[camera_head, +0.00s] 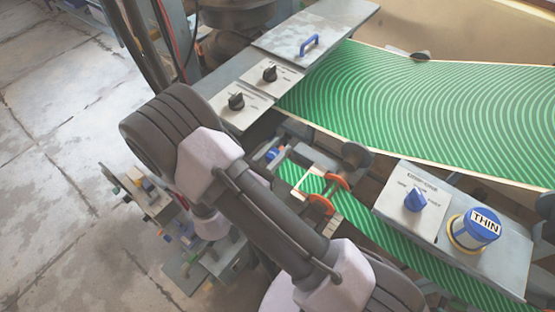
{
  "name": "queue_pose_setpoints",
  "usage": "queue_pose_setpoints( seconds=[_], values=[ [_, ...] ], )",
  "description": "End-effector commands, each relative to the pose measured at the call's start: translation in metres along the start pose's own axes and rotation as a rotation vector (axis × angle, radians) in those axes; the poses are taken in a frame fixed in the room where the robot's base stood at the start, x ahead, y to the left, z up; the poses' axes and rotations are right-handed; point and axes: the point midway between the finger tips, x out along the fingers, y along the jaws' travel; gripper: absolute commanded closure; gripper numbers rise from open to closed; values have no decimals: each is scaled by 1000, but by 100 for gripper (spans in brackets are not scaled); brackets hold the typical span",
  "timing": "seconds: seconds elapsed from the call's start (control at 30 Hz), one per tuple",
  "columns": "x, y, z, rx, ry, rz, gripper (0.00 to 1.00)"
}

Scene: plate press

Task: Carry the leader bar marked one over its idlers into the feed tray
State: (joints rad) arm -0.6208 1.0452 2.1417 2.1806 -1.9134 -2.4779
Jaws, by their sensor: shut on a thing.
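A narrow green striped web (310,183) shows beside my arm, between two orange-rimmed rings (339,181). A pale thin bar (301,177) lies across this web; I cannot tell whether it is the leader bar, and no mark one can be read. My arm crosses the middle of the view and covers the area to the left of the web. My gripper is hidden behind my arm links, so its fingers and what they hold do not show. I cannot make out the feed tray for certain.
A wide green striped sheet (430,110) runs across the upper right. A panel with two black knobs (236,101) stands at its left end. A panel with a blue knob (415,199) and a blue-and-white THIN canister (474,229) stands at right. Open floor (60,170) lies left.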

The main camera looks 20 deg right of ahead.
Motion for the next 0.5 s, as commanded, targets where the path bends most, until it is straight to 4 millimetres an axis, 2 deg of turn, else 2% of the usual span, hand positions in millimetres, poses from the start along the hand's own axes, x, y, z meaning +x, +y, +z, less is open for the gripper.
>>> queue_pose_setpoints(
  seconds=[0.1,0.17,0.5],
  values=[
    [0,0,-25,-4,0,1,100],
    [0,0,-35,-3,0,1,100],
    [0,0,-36,-2,0,1,100]
  ],
)
